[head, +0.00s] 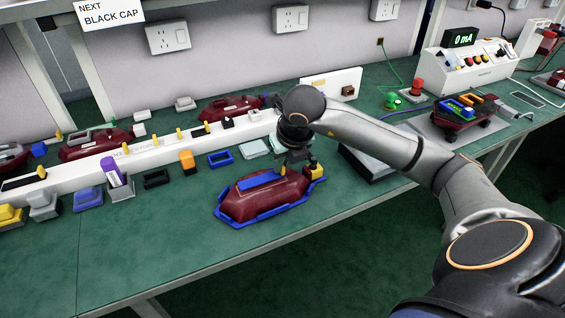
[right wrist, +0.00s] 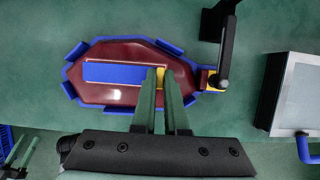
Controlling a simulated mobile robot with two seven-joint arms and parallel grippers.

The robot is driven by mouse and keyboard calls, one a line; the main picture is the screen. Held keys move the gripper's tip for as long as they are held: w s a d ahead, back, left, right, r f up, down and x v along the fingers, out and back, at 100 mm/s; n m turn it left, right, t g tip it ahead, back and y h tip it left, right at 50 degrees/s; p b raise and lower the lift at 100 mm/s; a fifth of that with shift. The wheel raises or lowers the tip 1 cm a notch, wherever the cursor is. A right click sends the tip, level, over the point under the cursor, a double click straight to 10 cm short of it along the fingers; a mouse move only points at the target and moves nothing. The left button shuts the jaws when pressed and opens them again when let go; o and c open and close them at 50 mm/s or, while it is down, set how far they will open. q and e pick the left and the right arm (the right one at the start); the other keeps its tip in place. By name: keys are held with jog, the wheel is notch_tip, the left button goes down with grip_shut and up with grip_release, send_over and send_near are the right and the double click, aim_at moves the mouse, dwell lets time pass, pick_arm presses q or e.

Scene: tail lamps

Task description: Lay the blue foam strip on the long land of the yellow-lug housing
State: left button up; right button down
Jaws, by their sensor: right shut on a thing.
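The dark red housing (head: 262,199) lies in a blue cradle (head: 239,222) on the green bench, with its yellow lug (head: 316,170) at the right end. The housing also shows in the right wrist view (right wrist: 100,94). The blue foam strip (head: 258,180) lies lengthwise along the housing's top face, also clear in the right wrist view (right wrist: 115,73). My right gripper (head: 284,168) is over the right part of the housing, shut on the strip's right end. Its fingers hide that end, and a yellow patch shows between them. Whether the strip touches the land all along cannot be told.
A blue frame (head: 220,158), an orange block (head: 187,162) and a white rail (head: 150,153) stand behind and left. A grey box (head: 370,165) stands to the right, under my forearm. The bench's front edge runs close before the cradle; bare green bench lies left of it.

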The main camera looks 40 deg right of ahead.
jog(key=shift+f+b, duration=0.4)
jog(key=shift+f, duration=0.15)
jog(key=c, duration=0.9)
grip_release()
jog(key=shift+a, duration=0.1)
jog(key=shift+o, duration=0.2)
jog(key=shift+s, duration=0.1)
jog(key=d+p+v, duration=0.1)
jog(key=p+v, duration=0.1)
jog(key=v, duration=1)
jog(key=shift+a+r, duration=0.3)
jog(key=shift+a, duration=0.15)
